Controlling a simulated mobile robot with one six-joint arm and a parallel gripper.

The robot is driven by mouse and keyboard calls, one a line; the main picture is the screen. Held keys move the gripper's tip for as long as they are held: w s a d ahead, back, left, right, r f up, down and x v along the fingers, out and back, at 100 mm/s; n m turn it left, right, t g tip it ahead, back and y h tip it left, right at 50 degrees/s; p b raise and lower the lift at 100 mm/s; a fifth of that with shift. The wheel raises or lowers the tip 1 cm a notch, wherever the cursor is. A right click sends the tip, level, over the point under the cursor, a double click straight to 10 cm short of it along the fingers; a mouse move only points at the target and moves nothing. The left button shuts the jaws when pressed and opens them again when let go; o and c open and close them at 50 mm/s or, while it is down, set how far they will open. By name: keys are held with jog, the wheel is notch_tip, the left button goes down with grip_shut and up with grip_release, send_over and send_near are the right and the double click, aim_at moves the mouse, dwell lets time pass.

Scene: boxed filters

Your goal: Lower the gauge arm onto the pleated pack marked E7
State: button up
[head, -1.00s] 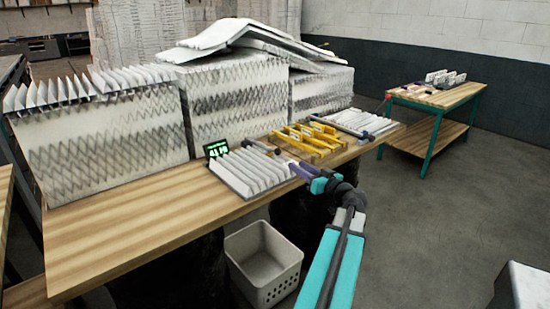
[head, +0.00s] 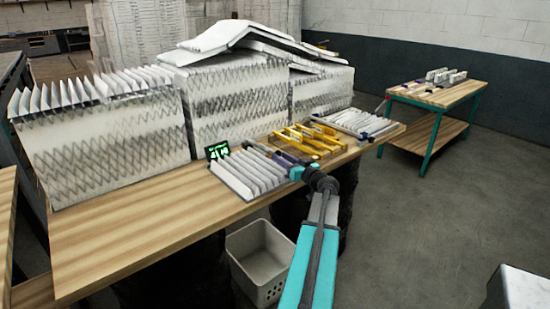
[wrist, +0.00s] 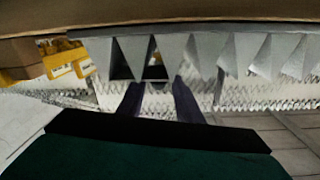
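A white pleated pack (head: 245,178) lies on the bench beside a small black display with green characters (head: 217,150); I cannot read the characters or any E7 mark. A dark bar (head: 256,147), perhaps the gauge arm, shows at the pack's far edge; whether it touches the pleats is unclear. My gripper (head: 283,160) is at the pack's right end, between it and the yellow pieces. In the wrist view, its two purple fingers (wrist: 158,98) are apart, with pleats seen beyond and nothing clearly held.
Yellow pieces (head: 306,138) lie close to the right of my gripper, with another pleated pack (head: 352,123) beyond. Large pleated blocks (head: 105,145) stand along the back. The bench's left front (head: 130,230) is bare. A white bin (head: 262,262) stands below the front edge.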

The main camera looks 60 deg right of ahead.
jog(key=shift+p+x, duration=0.3)
jog(key=shift+x, duration=0.95)
grip_shut()
